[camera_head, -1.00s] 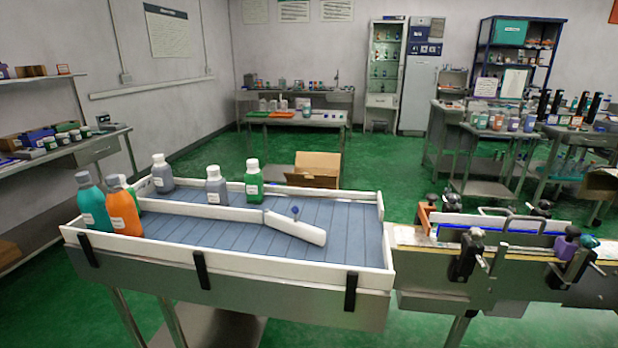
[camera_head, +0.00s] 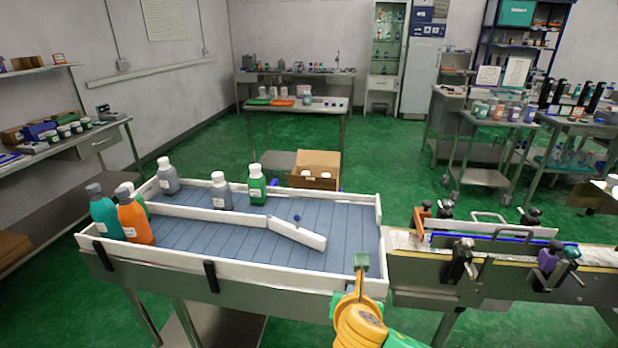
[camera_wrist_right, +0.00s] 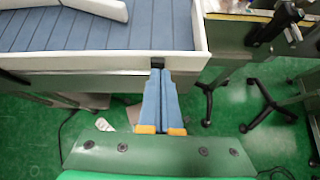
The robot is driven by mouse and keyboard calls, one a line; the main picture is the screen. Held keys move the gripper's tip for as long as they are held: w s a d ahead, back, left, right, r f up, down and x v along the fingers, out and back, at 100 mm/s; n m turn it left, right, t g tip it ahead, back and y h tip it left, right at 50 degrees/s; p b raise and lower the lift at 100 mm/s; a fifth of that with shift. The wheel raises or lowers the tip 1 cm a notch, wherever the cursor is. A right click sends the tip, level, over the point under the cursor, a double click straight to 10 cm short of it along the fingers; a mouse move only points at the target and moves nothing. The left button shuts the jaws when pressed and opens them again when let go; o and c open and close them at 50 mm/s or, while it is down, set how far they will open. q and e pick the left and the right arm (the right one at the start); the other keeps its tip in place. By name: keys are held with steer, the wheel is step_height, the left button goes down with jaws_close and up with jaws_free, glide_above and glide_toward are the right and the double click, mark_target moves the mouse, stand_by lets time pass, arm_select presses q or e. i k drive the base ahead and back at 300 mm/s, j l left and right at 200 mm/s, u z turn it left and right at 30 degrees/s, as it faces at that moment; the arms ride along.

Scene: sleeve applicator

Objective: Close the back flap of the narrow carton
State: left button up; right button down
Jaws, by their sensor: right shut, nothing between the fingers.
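An open brown cardboard carton (camera_head: 318,160) stands behind the blue-decked tray table in the head view. One tall panel stands up at its back, and white bottle caps show inside. Its lower part is hidden by the tray, and I cannot tell whether it is the narrow carton. My right gripper (camera_head: 361,263) is raised at the tray's front right corner, well apart from this carton. In the right wrist view the same gripper (camera_wrist_right: 166,85) has its blue fingers together and empty, beside the tray's outer wall. My left gripper is not in view.
The tray (camera_head: 240,278) has white rims and carries several bottles, among them an orange one (camera_head: 132,220), and an angled guide bar (camera_head: 297,234). A conveyor (camera_head: 480,262) with clamps and rails adjoins on the right. Part of another box (camera_head: 598,195) shows at the right edge.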

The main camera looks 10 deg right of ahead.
mark_target(291, 176)
steer(key=i+j, duration=0.15)
steer(key=i, duration=0.55)
steer(key=i+j, duration=0.1)
steer(key=i, duration=0.6)
